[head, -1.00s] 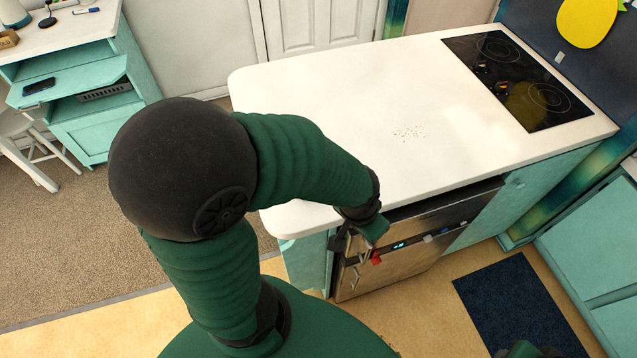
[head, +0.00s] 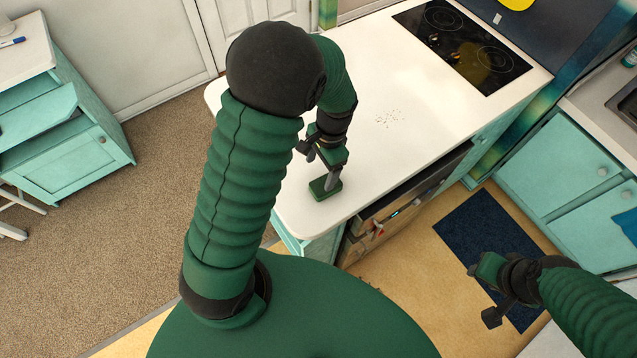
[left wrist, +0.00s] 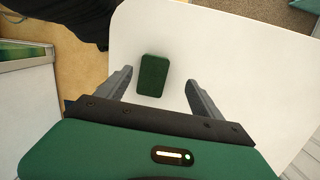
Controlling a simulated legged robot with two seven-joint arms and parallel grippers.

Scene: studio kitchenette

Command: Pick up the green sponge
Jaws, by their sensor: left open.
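The green sponge (head: 320,190) lies flat on the white countertop near its front left corner. In the left wrist view the sponge (left wrist: 153,76) shows whole as a dark green block between the finger lines. My left gripper (head: 321,166) is open and points down at the sponge, with one finger overlapping it in the head view. In the left wrist view, both fingers of the left gripper (left wrist: 160,77) are apart, with bare countertop showing on either side of the sponge. Whether a finger touches it cannot be told. My right gripper (head: 490,292) hangs over the floor at the lower right; its opening is unclear.
The countertop (head: 380,75) is clear around the sponge except for small crumbs (head: 389,117). A black cooktop (head: 462,45) is at its far end. An oven-like appliance (head: 400,210) sits below the front edge. A dark mat (head: 487,240) lies on the floor.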

